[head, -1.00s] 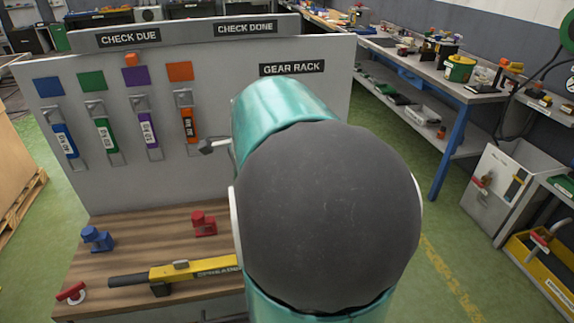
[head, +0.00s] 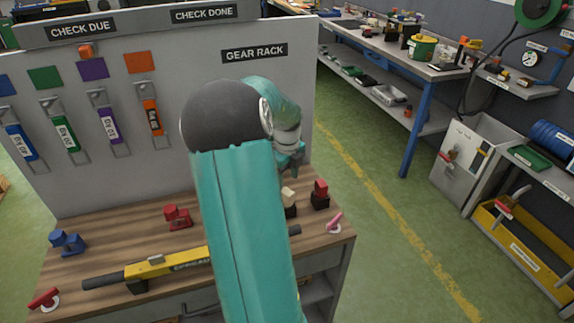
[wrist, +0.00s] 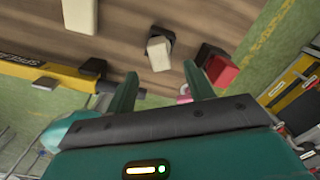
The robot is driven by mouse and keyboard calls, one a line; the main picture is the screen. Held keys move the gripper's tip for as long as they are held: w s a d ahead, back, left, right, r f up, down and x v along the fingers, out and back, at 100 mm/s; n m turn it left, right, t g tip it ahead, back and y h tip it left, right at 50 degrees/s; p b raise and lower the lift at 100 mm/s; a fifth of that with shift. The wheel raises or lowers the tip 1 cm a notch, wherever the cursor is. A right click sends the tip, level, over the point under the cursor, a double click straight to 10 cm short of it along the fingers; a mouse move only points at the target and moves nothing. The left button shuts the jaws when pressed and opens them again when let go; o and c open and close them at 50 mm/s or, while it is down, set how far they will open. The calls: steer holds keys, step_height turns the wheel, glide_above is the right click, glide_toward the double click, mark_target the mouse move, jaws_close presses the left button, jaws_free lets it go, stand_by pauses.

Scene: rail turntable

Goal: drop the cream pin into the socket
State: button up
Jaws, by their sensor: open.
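A cream block-like piece (head: 288,195) stands on or against a dark base (head: 290,211) near the right end of the wooden bench. In the wrist view the cream piece (wrist: 159,52) lies just beyond my fingertips, with the dark base (wrist: 168,36) partly behind it. A second cream block (wrist: 80,14) is at the wrist view's top left; I cannot tell which is the pin. No empty socket is clearly visible. My gripper (wrist: 160,82) is open and empty, its fingers apart. In the head view my gripper (head: 291,162) is partly hidden by my arm.
A red block on a black base (head: 320,194) stands right of the cream piece, near a pink handle (head: 334,221). A yellow tool (head: 178,263) lies along the bench front. Red (head: 178,217) and blue (head: 68,242) pieces stand left. An upright panel (head: 250,100) backs the bench.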

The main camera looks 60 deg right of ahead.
mark_target(287, 191)
step_height(287, 191, down, 8)
steer(key=shift+r, duration=0.2)
steer(key=shift+c, duration=0.4)
jaws_close()
